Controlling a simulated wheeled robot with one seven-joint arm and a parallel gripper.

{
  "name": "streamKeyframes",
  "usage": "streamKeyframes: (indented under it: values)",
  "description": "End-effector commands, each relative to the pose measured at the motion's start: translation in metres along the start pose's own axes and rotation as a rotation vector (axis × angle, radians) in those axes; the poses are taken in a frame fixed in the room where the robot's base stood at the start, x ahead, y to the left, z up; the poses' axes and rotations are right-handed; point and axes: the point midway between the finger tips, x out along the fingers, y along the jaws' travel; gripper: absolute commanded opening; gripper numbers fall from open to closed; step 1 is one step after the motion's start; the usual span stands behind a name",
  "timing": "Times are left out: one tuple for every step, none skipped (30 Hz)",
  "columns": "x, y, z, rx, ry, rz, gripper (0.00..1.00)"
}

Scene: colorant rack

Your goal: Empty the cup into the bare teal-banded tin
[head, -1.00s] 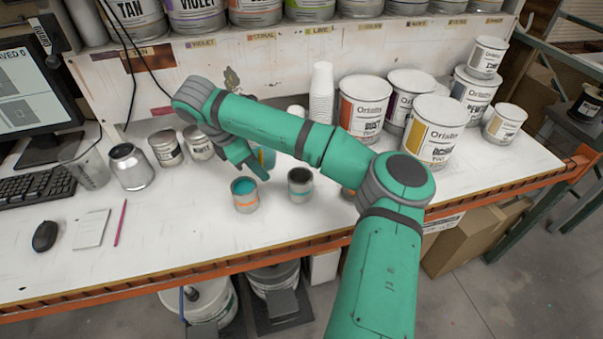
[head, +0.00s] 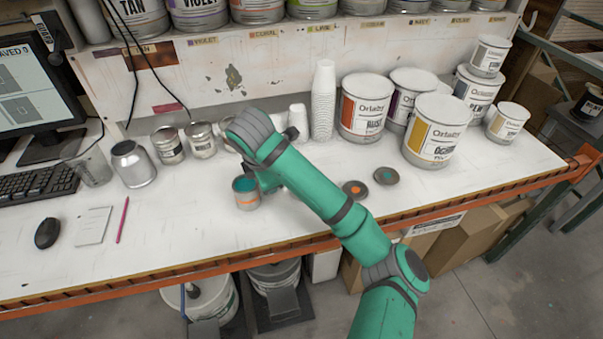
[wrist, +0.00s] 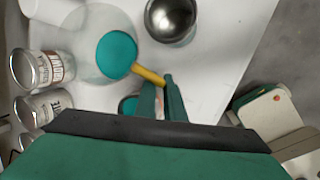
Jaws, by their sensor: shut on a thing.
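In the wrist view, my gripper (wrist: 162,98) is shut on the yellow handle (wrist: 150,76) of the cup (wrist: 117,54), which shows a round teal surface. In the head view my arm hides the cup and most of the gripper, whose green end is near the orange-banded tin (head: 246,196). That tin stands upright on the bench with teal paint in it. Part of a tin with teal inside (wrist: 128,105) also shows beside the fingers in the wrist view. The teal-banded tin is hidden behind my arm now.
A silver can (head: 132,164) and small labelled tins (head: 168,146) stand left. Paper cups (head: 322,102) and large paint pails (head: 436,132) stand behind.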

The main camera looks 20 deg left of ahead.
Motion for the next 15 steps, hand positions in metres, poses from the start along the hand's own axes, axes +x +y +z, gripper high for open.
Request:
streamKeyframes:
  values:
    - [-0.004,0.000,0.002,0.009,0.017,0.022,0.00]
    - [-0.005,0.000,0.003,0.014,0.025,0.033,0.00]
    - [-0.007,-0.001,0.004,0.021,0.036,0.048,0.00]
    - [-0.008,-0.001,0.004,0.023,0.047,0.058,0.00]
    - [-0.009,-0.001,0.004,0.028,0.057,0.069,0.00]
    - [-0.011,-0.002,0.006,0.035,0.068,0.084,0.00]
    - [-0.012,-0.003,0.007,0.040,0.076,0.095,0.00]
    - [-0.013,-0.003,0.008,0.046,0.085,0.106,0.00]
    - [-0.016,-0.003,0.009,0.051,0.098,0.120,0.00]
    - [-0.018,-0.003,0.010,0.054,0.107,0.132,0.00]
    - [-0.020,-0.003,0.011,0.058,0.115,0.143,0.00]
    - [-0.021,-0.004,0.013,0.067,0.127,0.157,0.00]
    - [-0.024,-0.004,0.015,0.071,0.134,0.169,0.00]
    - [-0.026,-0.004,0.016,0.075,0.142,0.180,0.00]
    - [-0.028,-0.005,0.018,0.081,0.153,0.194,0.00]
